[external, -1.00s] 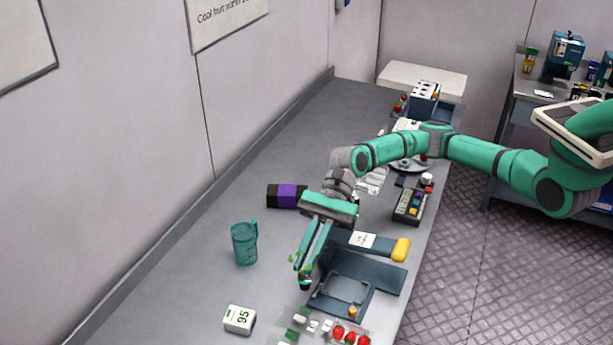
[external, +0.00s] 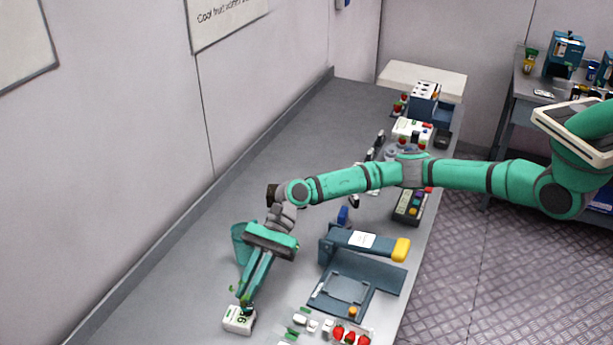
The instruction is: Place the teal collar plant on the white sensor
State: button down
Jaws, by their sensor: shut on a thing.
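The white sensor (external: 236,325), a small white block with a dark number on its face, sits on the bench at the lower left. My gripper (external: 248,296) points down at its upper right edge and is shut on the teal collar plant (external: 246,307). Only small bits of the plant show: green leaves beside the fingers and a dark lower end at the fingertips. The collar is hard to make out. The plant's lower end overlaps the sensor's top in the picture. I cannot tell whether they touch.
A dark blue sealer with a yellow-ended arm (external: 400,250) stands to the right. Strawberries (external: 350,338) and small white pieces lie at the front. A button box (external: 408,208) is farther back. The left bench is clear.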

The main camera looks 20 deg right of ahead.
jog(key=shift+f, duration=1.55)
jog(key=shift+f, duration=0.15)
jog(key=c, duration=1.8)
grip_release()
jog(key=shift+r, duration=0.2)
jog(key=v, duration=1.2)
